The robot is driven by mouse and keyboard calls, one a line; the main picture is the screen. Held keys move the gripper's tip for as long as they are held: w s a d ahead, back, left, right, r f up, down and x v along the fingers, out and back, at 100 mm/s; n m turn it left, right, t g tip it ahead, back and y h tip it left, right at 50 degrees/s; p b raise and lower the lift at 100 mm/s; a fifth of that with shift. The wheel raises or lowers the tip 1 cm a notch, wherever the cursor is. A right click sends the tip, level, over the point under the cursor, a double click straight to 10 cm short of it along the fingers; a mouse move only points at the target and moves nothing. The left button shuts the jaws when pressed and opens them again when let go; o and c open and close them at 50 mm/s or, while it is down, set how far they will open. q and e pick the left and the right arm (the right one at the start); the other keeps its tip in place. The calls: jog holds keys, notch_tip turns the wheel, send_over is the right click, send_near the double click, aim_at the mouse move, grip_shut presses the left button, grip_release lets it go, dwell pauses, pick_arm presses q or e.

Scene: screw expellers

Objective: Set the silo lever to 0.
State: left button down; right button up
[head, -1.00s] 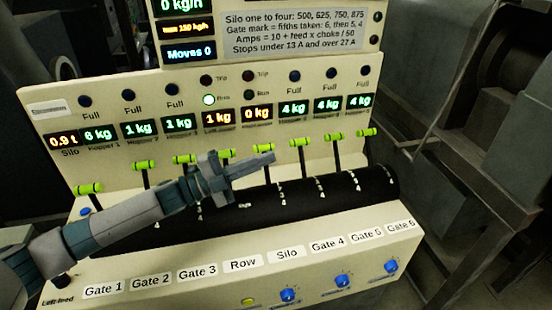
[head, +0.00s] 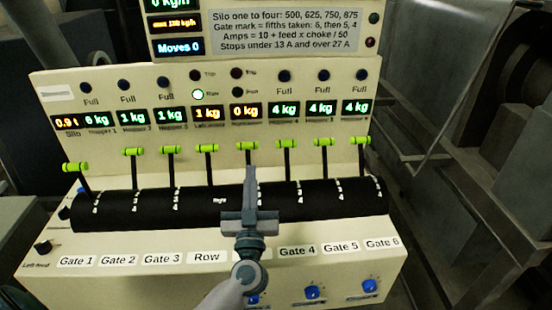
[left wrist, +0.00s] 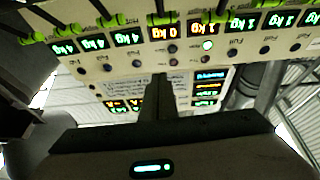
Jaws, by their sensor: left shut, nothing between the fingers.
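The silo lever (head: 247,146) is the fifth from the left in a row of levers with green grips. Its grip stands at about the height of its neighbours, near the panel, above the black drum (head: 115,203). My left gripper (head: 250,172) is shut and empty, its tips just in front of and below that grip. Whether they touch the lever is unclear. The gripper hides the lever's lower stem, its scale marks and the Silo label. In the left wrist view the fingers (left wrist: 160,85) point up toward the grip (left wrist: 162,19). My right gripper is out of view.
The row lever (head: 206,148) and the gate 4 lever (head: 286,143) stand close on either side. The gate 1 lever (head: 75,167) sits lower than the others. Blue knobs (head: 312,292) line the lower front. A sign (head: 290,32) is above.

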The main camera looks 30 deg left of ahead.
aim_at(247, 155)
pick_arm(q)
jog(key=f, duration=0.1)
jog(key=f+g, duration=0.1)
jog(key=a+f, duration=0.1)
jog(key=shift+s+f+n+g, duration=0.15)
jog(key=shift+s+n+g, duration=0.15)
jog(key=shift+s+g, duration=0.1)
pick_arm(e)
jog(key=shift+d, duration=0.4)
pick_arm(q)
jog(key=shift+w, duration=0.15)
